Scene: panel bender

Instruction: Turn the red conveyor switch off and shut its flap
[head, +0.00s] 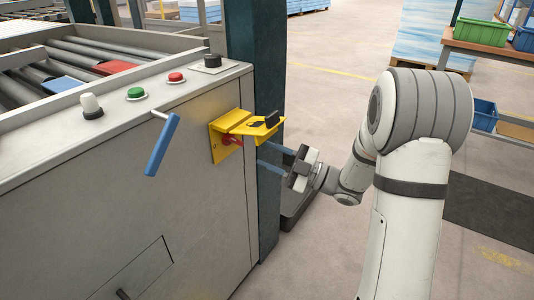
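A yellow switch box (221,145) is fixed to the side of the grey machine. Its yellow flap (250,130) stands open, sticking out from the panel above the switch, with a black latch or handle (272,119) at its outer end. The red switch (230,140) shows partly under the flap; its exact position is hard to tell. My gripper (264,156) is just right of and below the flap, pointing left toward the box. Its two bluish fingers are apart with nothing seen between them, and they appear clear of the switch.
A blue lever (162,145) sticks out from the machine left of the box. Green (136,93) and red (175,77) buttons sit on the machine's top ledge. A dark teal post (257,60) stands behind the flap. The floor to the right is mostly open.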

